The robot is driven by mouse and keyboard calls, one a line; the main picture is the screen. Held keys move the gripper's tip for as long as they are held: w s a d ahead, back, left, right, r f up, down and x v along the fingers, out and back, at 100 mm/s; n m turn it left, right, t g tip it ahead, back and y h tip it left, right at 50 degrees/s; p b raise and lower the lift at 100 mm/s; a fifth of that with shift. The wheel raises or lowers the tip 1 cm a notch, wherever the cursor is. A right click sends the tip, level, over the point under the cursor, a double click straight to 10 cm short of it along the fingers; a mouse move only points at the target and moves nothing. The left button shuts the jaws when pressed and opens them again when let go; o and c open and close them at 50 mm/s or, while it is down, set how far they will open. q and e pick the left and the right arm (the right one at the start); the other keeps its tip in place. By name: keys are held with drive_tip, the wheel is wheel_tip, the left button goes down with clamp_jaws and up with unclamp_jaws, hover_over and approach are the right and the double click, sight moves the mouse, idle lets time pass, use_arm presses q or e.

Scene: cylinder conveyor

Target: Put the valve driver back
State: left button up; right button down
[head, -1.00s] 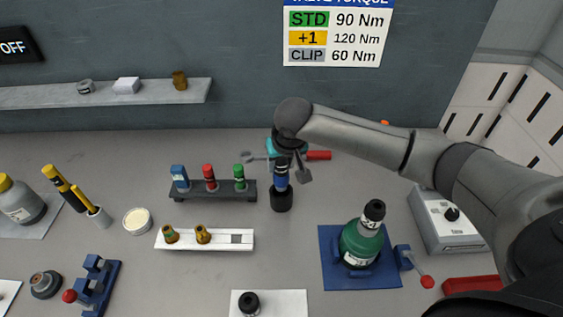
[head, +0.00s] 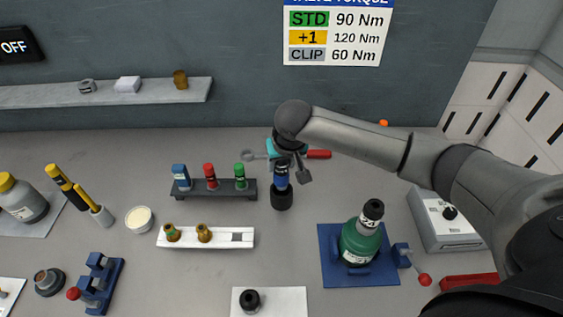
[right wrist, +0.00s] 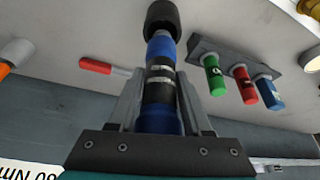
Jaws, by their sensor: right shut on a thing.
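The valve driver (head: 282,176) is blue with black and pale bands. It stands upright, with a wide black piece (head: 281,200) at its lower end; I cannot tell whether this is its own end or a holder on the table. In the right wrist view the driver (right wrist: 159,88) runs between the fingers, and the black piece (right wrist: 162,15) shows at its far end. My right gripper (head: 287,165) is shut on the driver from above. It also shows in the right wrist view (right wrist: 158,98). My left gripper is not in view.
A dark rack (head: 215,193) with blue, red and green pieces stands left of the driver. A red-handled tool (head: 318,154) lies behind it. A white tray (head: 220,238) is in front left. A green bottle (head: 361,243) sits on a blue base (head: 330,275) at front right.

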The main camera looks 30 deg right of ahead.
sight(282, 181)
drive_tip(key=shift+f+b, duration=1.05)
drive_tip(key=shift+f, duration=2)
drive_tip(key=c, duration=0.6)
unclamp_jaws()
drive_tip(key=o, duration=0.3)
drive_tip(key=shift+f, duration=0.1)
drive_tip(key=shift+o, duration=0.2)
drive_tip(key=shift+s+f, duration=0.1)
drive_tip(key=shift+s, duration=0.05)
wheel_tip(282, 181, up, 6)
drive_tip(key=p, duration=0.8)
